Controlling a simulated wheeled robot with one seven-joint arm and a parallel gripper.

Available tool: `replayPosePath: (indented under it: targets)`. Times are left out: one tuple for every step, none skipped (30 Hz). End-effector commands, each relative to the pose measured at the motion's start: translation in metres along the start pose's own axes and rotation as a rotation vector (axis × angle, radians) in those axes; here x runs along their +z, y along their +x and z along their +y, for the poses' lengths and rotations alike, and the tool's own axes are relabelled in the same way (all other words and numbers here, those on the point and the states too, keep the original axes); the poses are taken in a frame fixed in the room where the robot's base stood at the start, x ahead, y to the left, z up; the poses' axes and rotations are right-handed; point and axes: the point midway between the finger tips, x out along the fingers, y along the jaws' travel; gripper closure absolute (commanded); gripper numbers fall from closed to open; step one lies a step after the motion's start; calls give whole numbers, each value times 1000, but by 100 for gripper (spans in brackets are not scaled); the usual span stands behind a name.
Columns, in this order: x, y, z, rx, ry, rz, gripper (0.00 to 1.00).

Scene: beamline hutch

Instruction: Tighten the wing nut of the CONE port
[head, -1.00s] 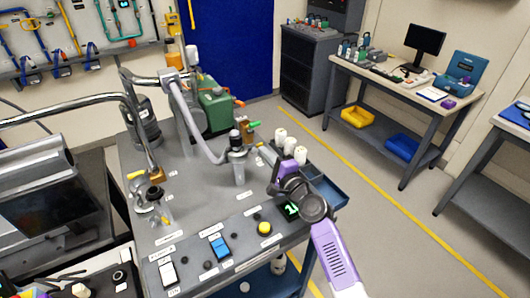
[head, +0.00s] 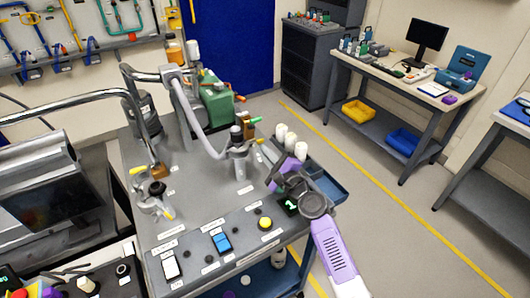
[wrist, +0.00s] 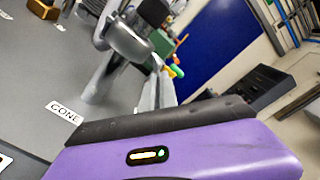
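The CONE label (wrist: 63,112) lies on the grey bench top in the wrist view. Just beyond it stands a grey metal port post (wrist: 100,78) with a rounded clamp (wrist: 128,40) on top. In the head view what looks like this port (head: 239,160) stands near the bench's right side, with the pale hose running to its top. I cannot make out the wing nut clearly.
Three white cylinders (head: 290,141) stand behind my gripper, by a blue tray (head: 327,187). A green pump-like box (head: 217,107) is at the back. The front panel holds a blue switch (head: 221,243) and yellow button (head: 265,223). Another port (head: 153,198) stands left.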

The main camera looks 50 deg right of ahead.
Motion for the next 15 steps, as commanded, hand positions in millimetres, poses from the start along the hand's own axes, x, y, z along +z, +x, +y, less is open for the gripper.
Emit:
replayPosePath:
  targets:
    - [-4,-2,1,1,-1,6,100]
    - [-4,-2,1,1,-1,6,100]
    - [-4,-2,1,1,-1,6,100]
    - [-4,-2,1,1,-1,7,100]
    - [-4,-2,1,1,-1,7,100]
    - [-4,-2,1,1,-1,7,93]
    - [-4,-2,1,1,-1,7,87]
    - [-4,-2,1,1,-1,7,87]
    - [-3,-1,1,1,-1,6,87]
    - [-3,-1,1,1,-2,5,87]
    - [-3,-1,1,1,-2,5,87]
    - [-2,-1,0,1,-2,4,87]
    - [-2,-1,0,1,-2,4,87]
    - [-2,-1,0,1,-2,3,87]
    - [-2,-1,0,0,-2,3,87]
